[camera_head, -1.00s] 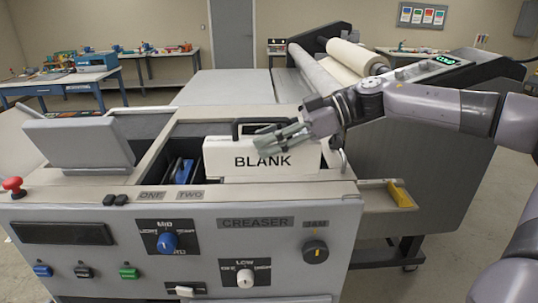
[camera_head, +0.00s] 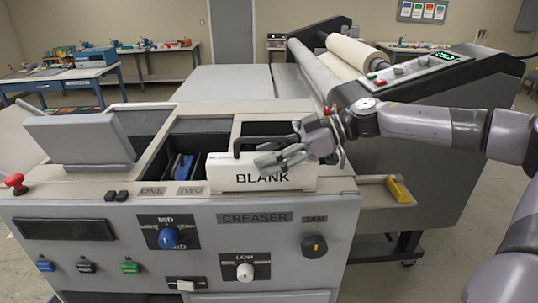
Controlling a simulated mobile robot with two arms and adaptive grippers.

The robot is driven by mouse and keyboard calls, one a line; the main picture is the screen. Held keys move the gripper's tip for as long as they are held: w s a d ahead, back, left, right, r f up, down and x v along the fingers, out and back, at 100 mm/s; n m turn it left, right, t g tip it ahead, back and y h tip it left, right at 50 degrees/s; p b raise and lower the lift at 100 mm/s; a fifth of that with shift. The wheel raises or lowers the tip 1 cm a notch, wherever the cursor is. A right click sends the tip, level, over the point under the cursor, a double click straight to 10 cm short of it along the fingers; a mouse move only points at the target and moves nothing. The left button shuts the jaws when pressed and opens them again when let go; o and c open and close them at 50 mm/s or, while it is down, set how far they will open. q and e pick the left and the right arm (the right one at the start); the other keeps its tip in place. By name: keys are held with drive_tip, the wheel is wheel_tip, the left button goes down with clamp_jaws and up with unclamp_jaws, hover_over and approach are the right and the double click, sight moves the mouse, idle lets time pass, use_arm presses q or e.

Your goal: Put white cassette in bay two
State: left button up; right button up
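The white cassette (camera_head: 230,176) is marked BLANK and has a black handle on top. It is upright behind the creaser's front ledge, to the right of the TWO label (camera_head: 190,190). My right gripper (camera_head: 268,160) appears closed at the cassette's handle, its grey fingers covering part of the cassette's face and lettering. The cassette's underside is hidden, so I cannot tell if it touches anything. A blue part (camera_head: 182,167) shows in the open well left of the cassette. The ONE label (camera_head: 152,191) is further left. My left gripper is not in view.
A raised grey lid (camera_head: 80,140) stands left of the well. The creaser front carries knobs and buttons, with a red knob (camera_head: 14,181) at the left corner. A side shelf with a yellow piece (camera_head: 399,190) is at right. A large roller machine (camera_head: 410,70) stands behind.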

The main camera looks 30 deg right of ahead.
drive_tip(key=shift+o, duration=0.7)
drive_tip(key=shift+r, duration=0.1)
drive_tip(key=shift+v, duration=3.1)
drive_tip(key=b+v, duration=0.2)
drive_tip(key=v, duration=0.2)
drive_tip(key=shift+d, duration=0.25)
drive_tip(key=shift+v, duration=0.75)
